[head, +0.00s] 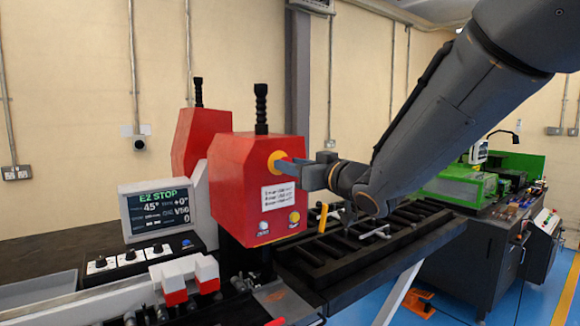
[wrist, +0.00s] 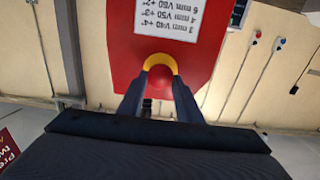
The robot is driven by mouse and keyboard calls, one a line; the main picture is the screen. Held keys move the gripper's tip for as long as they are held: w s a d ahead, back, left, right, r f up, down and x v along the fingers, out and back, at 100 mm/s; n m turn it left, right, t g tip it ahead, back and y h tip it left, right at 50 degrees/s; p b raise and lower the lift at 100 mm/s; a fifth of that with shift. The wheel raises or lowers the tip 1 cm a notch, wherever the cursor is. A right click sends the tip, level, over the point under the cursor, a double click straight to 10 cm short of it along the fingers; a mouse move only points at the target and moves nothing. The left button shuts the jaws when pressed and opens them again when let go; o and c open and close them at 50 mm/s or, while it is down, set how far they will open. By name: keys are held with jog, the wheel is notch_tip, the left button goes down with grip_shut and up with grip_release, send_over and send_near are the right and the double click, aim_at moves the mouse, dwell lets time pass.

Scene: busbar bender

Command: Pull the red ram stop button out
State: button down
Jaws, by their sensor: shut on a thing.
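The red ram stop button (wrist: 160,76) sits in a yellow collar (wrist: 160,60) on the face of a red machine head (head: 242,190). In the wrist view my gripper (wrist: 160,88) is shut on the button, with one finger on each side of it. The screen (head: 158,208) left of the head reads "E2 STOP". I cannot tell how far the button stands out.
A white label (head: 278,196), a white button (head: 263,226) and a yellow button (head: 294,217) are on the same face below my gripper. A dark slatted table (head: 345,250) lies under my arm. A green machine (head: 460,186) stands at the right.

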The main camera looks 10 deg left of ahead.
jog(key=shift+s+d, duration=0.1)
jog(key=c, duration=1.3)
grip_release()
jog(key=shift+d, duration=0.1)
jog(key=shift+s+d, duration=0.1)
jog(key=shift+s, duration=0.05)
jog(key=shift+b+v, duration=1.25)
jog(key=shift+v, duration=2.5)
